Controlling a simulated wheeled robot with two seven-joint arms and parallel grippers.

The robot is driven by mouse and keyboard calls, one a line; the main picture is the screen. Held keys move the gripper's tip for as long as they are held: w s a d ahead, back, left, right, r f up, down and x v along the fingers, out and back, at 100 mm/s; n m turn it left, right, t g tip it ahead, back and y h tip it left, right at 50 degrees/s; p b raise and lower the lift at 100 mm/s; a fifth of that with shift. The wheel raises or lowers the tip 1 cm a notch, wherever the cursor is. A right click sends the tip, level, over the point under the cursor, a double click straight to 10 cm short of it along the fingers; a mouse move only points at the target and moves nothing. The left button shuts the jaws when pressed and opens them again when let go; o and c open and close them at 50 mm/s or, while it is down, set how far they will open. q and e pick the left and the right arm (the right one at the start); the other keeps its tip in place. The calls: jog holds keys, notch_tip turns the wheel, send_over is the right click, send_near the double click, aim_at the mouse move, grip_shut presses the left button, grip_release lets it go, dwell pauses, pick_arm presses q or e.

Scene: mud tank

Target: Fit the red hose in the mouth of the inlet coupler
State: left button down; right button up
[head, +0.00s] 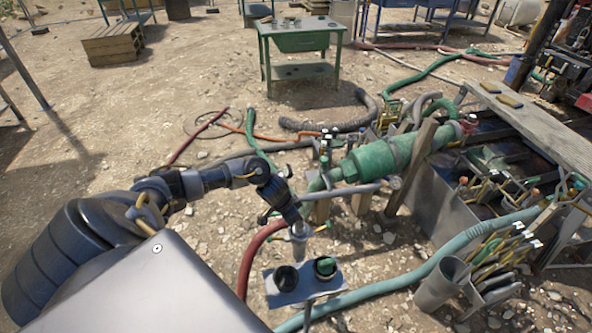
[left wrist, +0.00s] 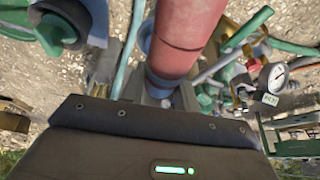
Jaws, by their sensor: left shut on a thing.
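The red hose (head: 254,252) rises from the ground in a curve to my left gripper (head: 298,236) in the head view. My left gripper is shut on the red hose, whose thick red length (left wrist: 187,32) runs up out of the fingers (left wrist: 163,94) in the left wrist view. A blue-grey band shows beside the red part. Just below the gripper is a grey plate (head: 305,294) with two round fittings, a black one (head: 286,278) and a green-rimmed one (head: 325,267). I cannot tell which is the inlet coupler. The hose end is hard to make out. My right gripper is not in view.
A green pump body (head: 385,156) with pipes and valves stands behind the gripper. A pale teal hose (head: 420,277) crosses the ground at the right. A gauge (left wrist: 273,77) shows in the left wrist view. Gravel at the left is mostly clear.

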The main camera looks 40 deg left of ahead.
pick_arm(q)
jog(key=shift+f, duration=0.35)
jog(key=c, duration=1)
grip_release()
jog(key=shift+o, duration=0.2)
jog(key=shift+f, duration=0.1)
jog(key=p+v, duration=0.1)
jog(key=v, duration=1)
